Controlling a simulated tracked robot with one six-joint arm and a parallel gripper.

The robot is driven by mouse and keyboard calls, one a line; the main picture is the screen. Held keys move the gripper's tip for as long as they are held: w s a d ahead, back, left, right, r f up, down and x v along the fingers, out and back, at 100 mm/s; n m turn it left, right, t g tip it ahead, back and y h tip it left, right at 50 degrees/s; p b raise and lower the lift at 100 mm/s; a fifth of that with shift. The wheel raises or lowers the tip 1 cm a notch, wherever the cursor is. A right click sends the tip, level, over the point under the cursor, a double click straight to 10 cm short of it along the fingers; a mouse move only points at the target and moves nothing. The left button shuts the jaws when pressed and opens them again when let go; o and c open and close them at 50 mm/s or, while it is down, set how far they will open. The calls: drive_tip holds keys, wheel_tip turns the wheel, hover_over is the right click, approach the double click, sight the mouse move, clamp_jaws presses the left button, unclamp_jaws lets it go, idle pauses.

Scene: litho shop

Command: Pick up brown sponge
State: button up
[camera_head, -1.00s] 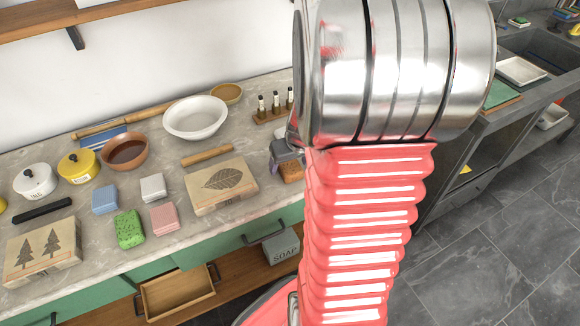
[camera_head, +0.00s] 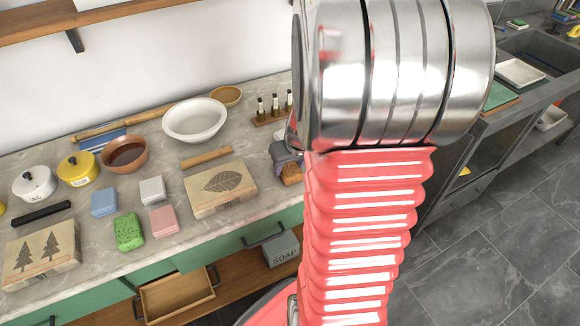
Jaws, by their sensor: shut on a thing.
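The brown sponge (camera_head: 291,175) shows in the head view just left of my red arm, at the right part of the stone counter. My gripper (camera_head: 286,159) is grey and mostly hidden behind my arm. It is shut on the sponge from above. The sponge's right side is hidden by the arm, and I cannot tell whether its underside is clear of the counter.
A leaf-printed block (camera_head: 221,189) lies left of the sponge. Blue (camera_head: 104,202), white (camera_head: 152,190), green (camera_head: 128,231) and pink (camera_head: 163,221) sponges lie farther left. A wooden rack with small bottles (camera_head: 272,112) and a white bowl (camera_head: 195,119) stand behind.

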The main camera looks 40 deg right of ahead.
sight(289, 167)
wheel_tip(289, 167, up, 10)
drive_tip(key=shift+r, duration=0.25)
idle(0.3)
idle(0.3)
drive_tip(key=o, duration=0.4)
drive_tip(key=c, duration=0.3)
